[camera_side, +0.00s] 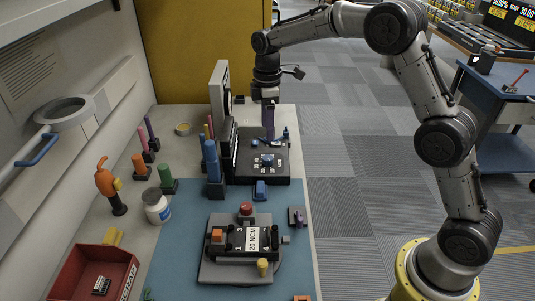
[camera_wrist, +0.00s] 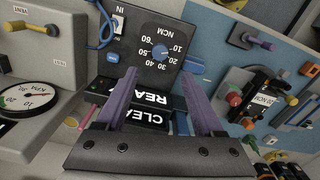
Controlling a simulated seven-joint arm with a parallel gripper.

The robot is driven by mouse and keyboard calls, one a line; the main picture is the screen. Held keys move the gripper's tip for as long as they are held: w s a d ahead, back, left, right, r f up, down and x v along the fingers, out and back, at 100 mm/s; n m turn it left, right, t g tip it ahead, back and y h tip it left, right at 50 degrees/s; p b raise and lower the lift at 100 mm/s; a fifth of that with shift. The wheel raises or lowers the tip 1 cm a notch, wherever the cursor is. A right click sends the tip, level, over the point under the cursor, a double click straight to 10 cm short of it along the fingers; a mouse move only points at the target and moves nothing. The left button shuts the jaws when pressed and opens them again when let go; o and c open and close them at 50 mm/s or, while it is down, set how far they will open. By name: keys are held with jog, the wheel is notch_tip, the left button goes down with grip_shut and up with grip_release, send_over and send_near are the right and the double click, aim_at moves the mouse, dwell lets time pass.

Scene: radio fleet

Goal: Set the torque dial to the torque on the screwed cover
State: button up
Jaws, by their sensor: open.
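The torque dial is a small blue knob (camera_side: 267,158) on a black panel (camera_side: 262,178) at the back of the bench. In the wrist view the knob (camera_wrist: 160,51) has NCM marks from 10 to 60 around it; its pointer is too small to read surely. The screwed cover (camera_side: 232,254) lies on a grey fixture at the front, with a white label reading 20 NCM (camera_side: 253,238); the label (camera_wrist: 265,99) also shows in the wrist view. My gripper (camera_side: 268,139) points down above the panel, behind the knob. Its purple fingers (camera_wrist: 158,74) are apart with nothing held between them.
An upright display (camera_side: 221,95) stands left of the panel. Blue screwdriver-like tools (camera_side: 213,165) stand close to the panel's left. A white jar (camera_side: 157,206) and red bin (camera_side: 75,272) are further left. The blue mat (camera_side: 190,235) has bare stretches.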

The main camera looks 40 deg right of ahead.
aim_at(267, 158)
notch_tip(267, 158, down, 10)
jog(key=shift+f, duration=0.2)
grip_shut()
dwell(0.4)
